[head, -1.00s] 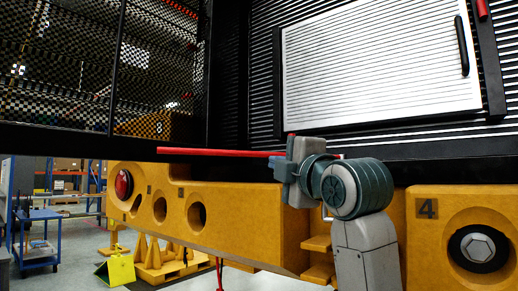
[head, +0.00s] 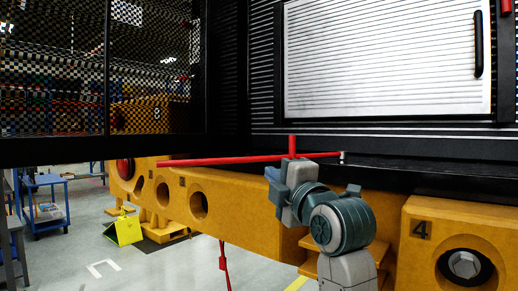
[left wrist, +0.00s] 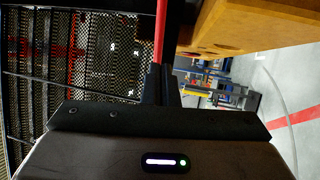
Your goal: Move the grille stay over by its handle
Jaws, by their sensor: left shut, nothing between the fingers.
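The grille stay (head: 225,160) is a thin red bar lying nearly level along the dark ledge in the head view. Its right end meets a small grey pivot (head: 342,157). A short red handle (head: 292,146) stands upright from the bar near that end. My left gripper (head: 273,178) is just below the bar and handle, shut and empty. In the left wrist view the red bar (left wrist: 160,35) runs down to the dark fingers (left wrist: 163,82) and passes out of sight there; whether they touch it cannot be told. My right gripper is in neither view.
A black mesh grille (head: 60,75) is at the left. A white slatted panel (head: 385,60) with a black handle (head: 478,43) is above right. A yellow beam (head: 225,205) lies below the ledge, with a yellow block marked 4 (head: 420,228) at right. Open floor shows lower left.

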